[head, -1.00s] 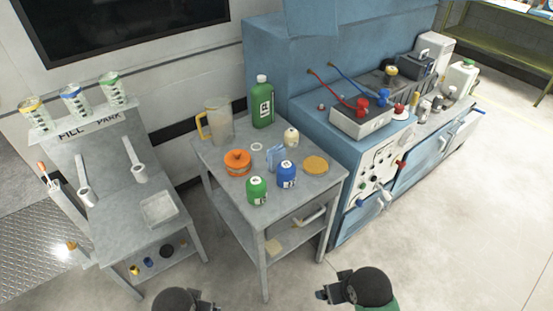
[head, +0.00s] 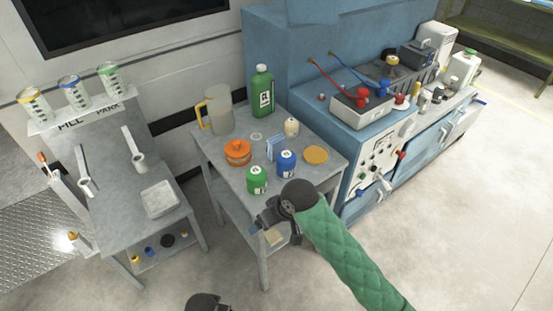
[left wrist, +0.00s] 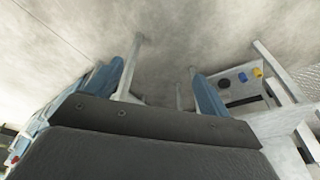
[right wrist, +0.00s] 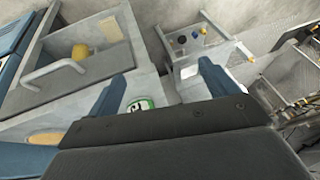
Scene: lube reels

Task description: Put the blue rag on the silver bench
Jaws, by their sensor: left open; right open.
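A small pale blue item (head: 275,147) stands among the bottles on the grey metal table (head: 215,155). It may be the blue rag, but it is too small to tell cloth from a carton. I cannot tell whether this table or the grey stand (head: 110,190) marked FILL PARK is the silver bench. My right gripper (head: 262,222) is open and empty in front of the table's front edge, near the green bottle (head: 257,180). Its open fingers show in the right wrist view (right wrist: 162,88). My left gripper (left wrist: 157,88) is open and empty, low before the furniture.
A blue bottle (head: 286,162), orange pot (head: 237,152), yellow disc (head: 316,155), jug (head: 218,110) and tall green bottle (head: 262,92) crowd the tabletop. A blue workbench (head: 360,195) stands right of the table. The stand holds a shallow tray (head: 159,198).

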